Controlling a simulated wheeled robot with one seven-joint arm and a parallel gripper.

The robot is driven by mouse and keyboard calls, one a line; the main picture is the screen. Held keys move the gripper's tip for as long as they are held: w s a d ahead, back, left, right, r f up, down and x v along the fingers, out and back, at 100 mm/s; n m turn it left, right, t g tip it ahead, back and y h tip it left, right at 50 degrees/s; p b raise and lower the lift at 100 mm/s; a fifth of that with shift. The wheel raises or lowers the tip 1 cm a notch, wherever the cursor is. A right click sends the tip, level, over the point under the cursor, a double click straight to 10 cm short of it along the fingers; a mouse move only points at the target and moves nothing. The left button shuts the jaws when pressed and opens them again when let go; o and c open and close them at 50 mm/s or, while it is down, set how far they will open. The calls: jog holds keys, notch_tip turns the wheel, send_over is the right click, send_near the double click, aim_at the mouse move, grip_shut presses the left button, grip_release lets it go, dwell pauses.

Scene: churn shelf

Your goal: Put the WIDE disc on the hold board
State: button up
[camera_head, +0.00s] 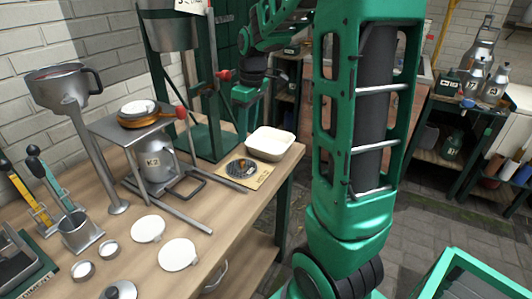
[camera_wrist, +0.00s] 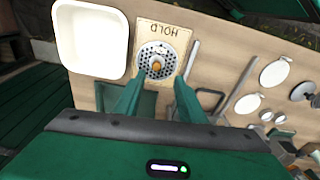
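The hold board (camera_wrist: 145,31) is a tan square plate marked HOLD, lying on the workbench; it also shows in the head view (camera_head: 262,169). A round perforated metal disc (camera_wrist: 169,52) with a brass-coloured knob (camera_wrist: 156,66) lies on the board. The head view shows it as a dark disc (camera_head: 236,168). I cannot tell from its size alone whether it is the wide one. My gripper (camera_wrist: 160,82) is open, with its two green fingers apart and nothing between them. It hangs over the board's near edge, pointing down; the head view shows it partly (camera_head: 243,125).
A white tub (camera_wrist: 92,40) stands beside the board. Two pale discs (camera_head: 149,229) (camera_head: 178,254) lie on the bench. A metal stand with a can marked K2 (camera_head: 155,163) and a funnel (camera_head: 62,85) stand to the left. A green frame rises behind.

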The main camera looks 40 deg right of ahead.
jog(key=s+a+f+m, duration=0.1)
jog(key=s+m, duration=0.4)
jog(key=s, duration=0.9)
jog(key=s+a+f+m+g, duration=0.1)
jog(key=s+m, duration=0.5)
jog(key=s, duration=0.7)
jog(key=shift+s+a+f, duration=0.25)
jog(key=shift+s+a, duration=0.1)
jog(key=shift+a, duration=0.2)
